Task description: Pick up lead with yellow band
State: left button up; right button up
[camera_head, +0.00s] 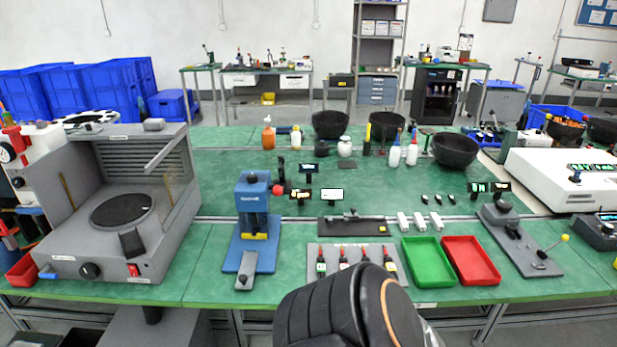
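Several leads with red and black bodies lie side by side on a grey mat (312,252) near the front edge of the green bench. The leftmost lead (320,261) carries a small yellowish-green band. The rightmost lead (388,259) also has a yellowish mark near its lower end. The bands are too small for me to tell surely which one is yellow. A dark rounded part of mine rises at the bottom centre, just in front of the mat, and may cover its lower edge. Neither gripper's fingers show.
A green tray (428,281) and a red tray (470,279) stand right of the mat. A blue press (252,207) stands to its left. A grey bar fixture (352,227) lies behind it. A lever fixture (521,247) is at the right. Bare bench lies left of the press.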

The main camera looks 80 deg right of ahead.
aim_at(391, 266)
jog(key=z, duration=2.9)
